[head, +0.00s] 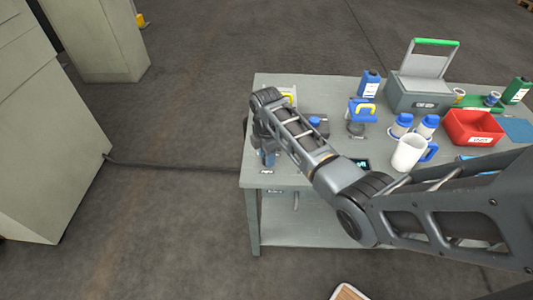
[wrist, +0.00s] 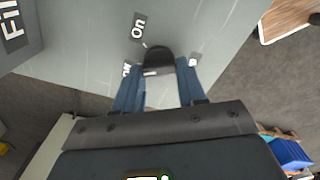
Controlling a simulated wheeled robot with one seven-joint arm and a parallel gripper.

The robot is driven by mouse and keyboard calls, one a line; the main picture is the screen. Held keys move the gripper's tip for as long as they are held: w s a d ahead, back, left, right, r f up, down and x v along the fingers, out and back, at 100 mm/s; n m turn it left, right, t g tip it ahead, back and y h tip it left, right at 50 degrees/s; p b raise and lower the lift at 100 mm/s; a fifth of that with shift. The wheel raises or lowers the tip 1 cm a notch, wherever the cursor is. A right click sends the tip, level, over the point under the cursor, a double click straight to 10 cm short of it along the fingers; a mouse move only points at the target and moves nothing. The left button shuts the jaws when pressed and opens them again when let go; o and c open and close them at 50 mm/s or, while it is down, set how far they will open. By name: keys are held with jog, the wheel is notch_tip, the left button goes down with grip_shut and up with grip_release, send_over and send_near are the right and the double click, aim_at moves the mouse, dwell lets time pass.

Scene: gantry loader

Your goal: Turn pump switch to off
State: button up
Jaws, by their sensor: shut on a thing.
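The pump switch (wrist: 158,58) is a dark rounded knob on the grey tabletop, seen in the wrist view. A short white mark shows on its lower side. An "On" label (wrist: 138,27) lies to its upper left, and a partly hidden label ending in "ff" (wrist: 126,70) lies to its left. My gripper (wrist: 160,68) has its two blue fingers on either side of the knob and is shut on it. In the head view my gripper (head: 268,158) is low at the table's left end, and the knob is hidden there. I cannot tell exactly where the knob points.
The grey table (head: 310,186) also bears a red bin (head: 473,128), a white mug (head: 407,153), a grey toolbox (head: 420,93) and a blue bottle (head: 369,84). A block marked "Fill" (wrist: 14,35) stands at the wrist view's upper left. Grey cabinets stand left, across open floor.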

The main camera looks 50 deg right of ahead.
jog(key=shift+w, duration=0.1)
dwell(0.3)
jog(key=o, duration=1.1)
jog(key=shift+c, duration=0.2)
jog(key=shift+r, duration=0.1)
notch_tip(320, 180, up, 8)
jog(key=shift+f+b, duration=0.2)
jog(key=shift+b, duration=0.15)
jog(key=shift+a+f, duration=0.1)
